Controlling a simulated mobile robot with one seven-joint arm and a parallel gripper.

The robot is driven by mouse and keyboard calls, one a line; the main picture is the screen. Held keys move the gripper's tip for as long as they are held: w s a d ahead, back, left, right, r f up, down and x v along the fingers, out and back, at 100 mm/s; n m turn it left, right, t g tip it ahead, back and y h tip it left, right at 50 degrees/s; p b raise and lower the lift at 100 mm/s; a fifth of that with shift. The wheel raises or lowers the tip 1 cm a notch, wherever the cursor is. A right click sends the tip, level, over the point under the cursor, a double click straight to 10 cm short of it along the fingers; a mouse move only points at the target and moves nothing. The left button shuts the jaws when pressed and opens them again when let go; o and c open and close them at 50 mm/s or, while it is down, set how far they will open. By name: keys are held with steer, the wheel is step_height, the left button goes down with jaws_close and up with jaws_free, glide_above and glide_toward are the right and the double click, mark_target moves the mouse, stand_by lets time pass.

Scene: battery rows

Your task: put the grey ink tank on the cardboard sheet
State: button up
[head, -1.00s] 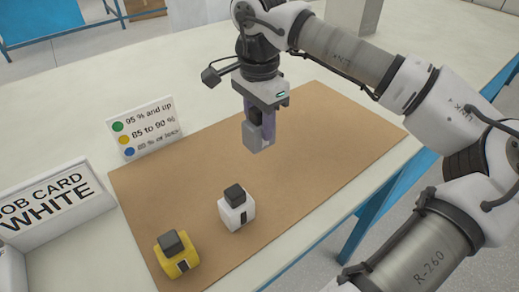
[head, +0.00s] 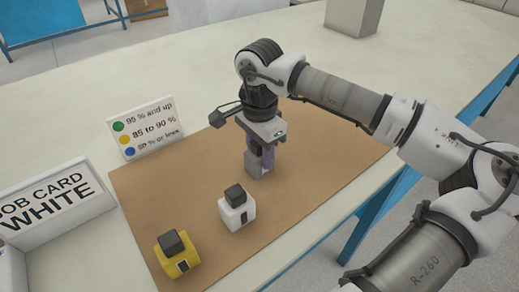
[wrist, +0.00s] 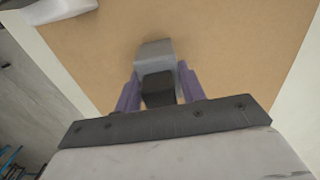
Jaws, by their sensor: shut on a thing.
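The grey ink tank (head: 252,163) is between the fingers of my gripper (head: 262,158), above or at the surface of the cardboard sheet (head: 310,185). In the wrist view the tank (wrist: 153,55) shows its grey body and dark cap between the two purple fingers (wrist: 158,92). My gripper is shut on it. The tank looks upright and low over the sheet; I cannot tell whether its base touches. The cardboard (wrist: 230,45) fills most of the wrist view behind it.
A white ink tank (head: 238,209) and a yellow ink tank (head: 177,255) stand on the sheet's near left part. A colour-key sign (head: 142,130) and a job card reading WHITE (head: 52,203) stand left of the sheet. The sheet's right part is clear.

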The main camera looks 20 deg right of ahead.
steer(key=o, duration=1.1)
steer(key=shift+r, duration=0.1)
step_height(320, 180, up, 12)
steer(key=shift+r+p, duration=0.1)
steer(key=shift+p, duration=0.2)
